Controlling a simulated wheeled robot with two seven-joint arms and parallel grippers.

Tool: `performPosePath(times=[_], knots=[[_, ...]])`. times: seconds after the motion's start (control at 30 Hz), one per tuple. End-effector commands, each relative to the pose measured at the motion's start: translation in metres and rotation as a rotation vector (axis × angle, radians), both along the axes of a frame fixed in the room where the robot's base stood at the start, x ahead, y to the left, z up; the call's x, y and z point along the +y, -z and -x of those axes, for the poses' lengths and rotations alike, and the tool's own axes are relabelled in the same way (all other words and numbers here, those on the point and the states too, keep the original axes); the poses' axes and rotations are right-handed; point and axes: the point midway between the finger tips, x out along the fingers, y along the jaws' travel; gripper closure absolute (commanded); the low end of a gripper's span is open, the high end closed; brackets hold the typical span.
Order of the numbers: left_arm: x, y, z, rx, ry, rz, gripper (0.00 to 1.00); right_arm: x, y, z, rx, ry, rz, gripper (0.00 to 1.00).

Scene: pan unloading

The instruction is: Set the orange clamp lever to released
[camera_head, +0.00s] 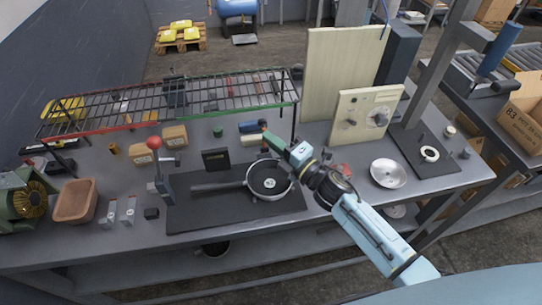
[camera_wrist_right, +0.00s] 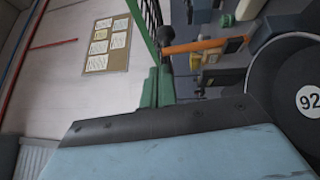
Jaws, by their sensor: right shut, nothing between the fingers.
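The orange lever (camera_wrist_right: 205,46) shows in the wrist view as a flat orange bar lying across the upper middle, with a dark end at its left. I cannot clearly make it out in the head view. My right gripper (camera_head: 272,139) comes in from the lower right in the head view, above the far side of the dark pan (camera_head: 268,184). Its green fingers (camera_wrist_right: 155,88) are shut with nothing between them, close to the lever in the wrist view. I cannot tell whether they touch it. The left gripper is not in view.
A wire rack (camera_head: 200,97) spans the back of the bench. A cream panel with a dial (camera_head: 357,112) and a metal bowl (camera_head: 387,173) are at the right.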

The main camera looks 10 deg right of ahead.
Motion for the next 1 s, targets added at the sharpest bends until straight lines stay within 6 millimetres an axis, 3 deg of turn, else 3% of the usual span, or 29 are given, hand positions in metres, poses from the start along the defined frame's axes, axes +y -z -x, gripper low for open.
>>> performPosePath(times=[0.4,1.0], knots=[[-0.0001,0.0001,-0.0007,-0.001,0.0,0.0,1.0,0.0001,-0.0051,-0.0123,-0.001,-0.002,0.002,1.0],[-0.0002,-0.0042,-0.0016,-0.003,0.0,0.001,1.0,0.0047,-0.0074,-0.0055,0.001,-0.005,0.0,1.0]])
